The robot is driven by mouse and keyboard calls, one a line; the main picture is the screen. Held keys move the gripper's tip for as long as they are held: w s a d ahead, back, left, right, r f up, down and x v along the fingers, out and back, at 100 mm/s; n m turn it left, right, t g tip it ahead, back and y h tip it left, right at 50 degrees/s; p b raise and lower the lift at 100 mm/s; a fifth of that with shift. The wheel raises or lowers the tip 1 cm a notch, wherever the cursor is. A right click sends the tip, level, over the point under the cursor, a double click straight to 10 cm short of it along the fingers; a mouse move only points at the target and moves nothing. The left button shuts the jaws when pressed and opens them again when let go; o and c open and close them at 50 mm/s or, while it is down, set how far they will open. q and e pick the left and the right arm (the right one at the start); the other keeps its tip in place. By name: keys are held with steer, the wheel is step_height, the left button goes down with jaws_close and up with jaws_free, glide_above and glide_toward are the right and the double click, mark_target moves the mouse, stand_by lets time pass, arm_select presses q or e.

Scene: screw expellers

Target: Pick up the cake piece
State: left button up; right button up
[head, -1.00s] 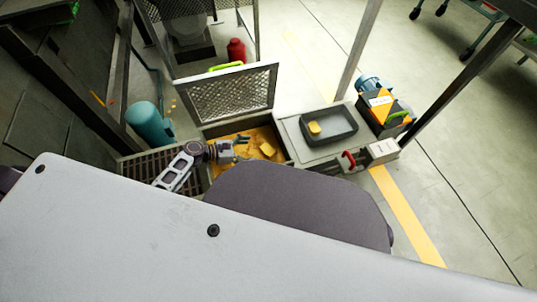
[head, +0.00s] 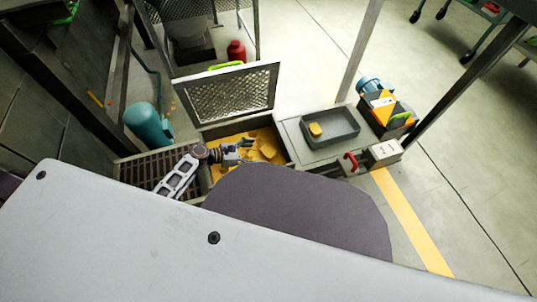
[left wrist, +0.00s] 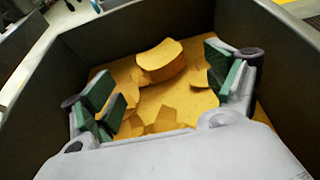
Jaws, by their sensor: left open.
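Yellow-orange cake pieces lie in a metal bin (head: 223,130). In the left wrist view, a thick curved cake piece (left wrist: 160,58) rests on top near the bin's far wall, with flatter broken pieces around it. My left gripper (head: 248,149) reaches into the bin from the left. In the left wrist view its green-padded fingers (left wrist: 158,82) are spread wide and nothing is between the pads; the thick piece lies just beyond them. Another cake piece (head: 316,130) sits in a grey tray (head: 345,139) right of the bin. My right gripper does not show.
A raised mesh lid (head: 232,95) stands behind the bin. A slatted grate (head: 150,168) lies left of it. A red handle (head: 350,162) and an orange-black motor unit (head: 385,112) stand near the tray. Bin walls close in around my left gripper.

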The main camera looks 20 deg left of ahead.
mark_target(267, 152)
arm_select(q)
steer(key=shift+w+d+f, duration=0.1)
steer(key=shift+w+d, duration=0.05)
steer(key=shift+d, duration=0.1)
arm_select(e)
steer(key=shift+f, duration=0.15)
arm_select(q)
steer(key=shift+r+b+x, duration=0.1)
steer(key=shift+b+x, duration=0.6)
steer(key=shift+x, duration=0.55)
steer(key=shift+r+b+x, duration=0.15)
steer(key=shift+b+x, duration=0.55)
steer(key=shift+x, duration=0.5)
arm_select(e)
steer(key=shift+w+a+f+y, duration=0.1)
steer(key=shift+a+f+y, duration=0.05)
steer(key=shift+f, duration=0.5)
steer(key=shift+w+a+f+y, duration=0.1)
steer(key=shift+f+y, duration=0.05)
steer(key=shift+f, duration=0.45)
arm_select(q)
steer(key=c, duration=1.1)
steer(key=shift+r, duration=0.1)
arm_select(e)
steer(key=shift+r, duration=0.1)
